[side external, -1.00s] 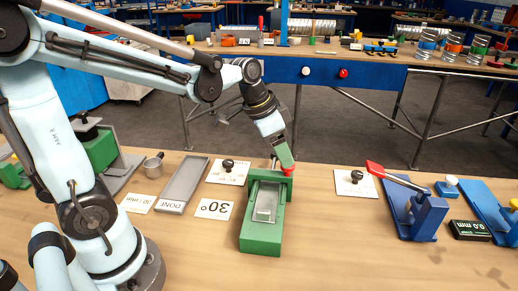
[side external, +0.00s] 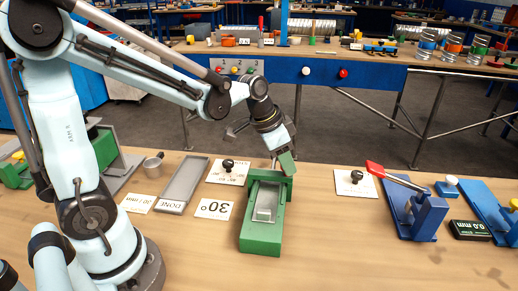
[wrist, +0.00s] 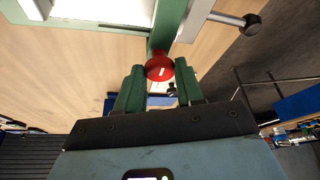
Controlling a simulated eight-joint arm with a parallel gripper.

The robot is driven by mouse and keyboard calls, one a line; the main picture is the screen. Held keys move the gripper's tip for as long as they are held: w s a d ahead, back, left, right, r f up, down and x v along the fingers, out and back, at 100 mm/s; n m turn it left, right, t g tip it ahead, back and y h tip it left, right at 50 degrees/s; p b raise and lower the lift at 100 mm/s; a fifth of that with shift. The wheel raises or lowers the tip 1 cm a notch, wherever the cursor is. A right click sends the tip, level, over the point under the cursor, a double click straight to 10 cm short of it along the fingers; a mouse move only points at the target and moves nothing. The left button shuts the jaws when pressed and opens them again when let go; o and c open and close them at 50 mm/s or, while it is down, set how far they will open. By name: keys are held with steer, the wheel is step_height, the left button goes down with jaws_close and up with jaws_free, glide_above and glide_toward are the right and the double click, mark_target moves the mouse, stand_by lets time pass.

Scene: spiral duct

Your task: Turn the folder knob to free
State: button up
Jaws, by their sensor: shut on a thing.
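The green folder (side external: 247,232) stands on the wooden bench, with a grey metal plate (side external: 266,202) in its channel. Its red knob (wrist: 159,67) shows in the wrist view, round with a short white line on its face. My gripper (wrist: 159,72) has one green finger on each side of the knob and is shut on it. In the side view my gripper (side external: 285,163) is at the folder's far end and hides the knob. What the knob's mark points at cannot be read.
Cards with black knobs (side external: 228,168) (side external: 356,180) lie on both sides. A blue device with a red lever (side external: 396,178) stands to the right. Bench between is clear.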

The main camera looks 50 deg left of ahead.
steer(key=shift+c, duration=0.7)
steer(key=shift+n, duration=0.4)
steer(key=n, duration=0.1)
steer(key=n+y, duration=0.1)
steer(key=shift+d+n+t, duration=0.2)
steer(key=shift+n+t, duration=0.1)
steer(key=shift+n, duration=0.1)
steer(key=n+y, duration=0.1)
steer(key=n, duration=0.1)
steer(key=n+y, duration=0.1)
steer(key=n, duration=0.2)
steer(key=shift+d+n+y, duration=0.2)
steer(key=shift+n+y, duration=0.1)
steer(key=n+g+y, duration=0.1)
steer(key=n, duration=0.3)
steer(key=shift+w+d, duration=0.1)
steer(key=shift+w, duration=0.05)
steer(key=shift+w+n+g+y, duration=0.1)
steer(key=shift+n+g+y, duration=0.3)
steer(key=shift+n, duration=0.8)
steer(key=shift+n+g+y, duration=0.3)
steer(key=shift+n+g, duration=0.2)
steer(key=shift+n, duration=0.7)
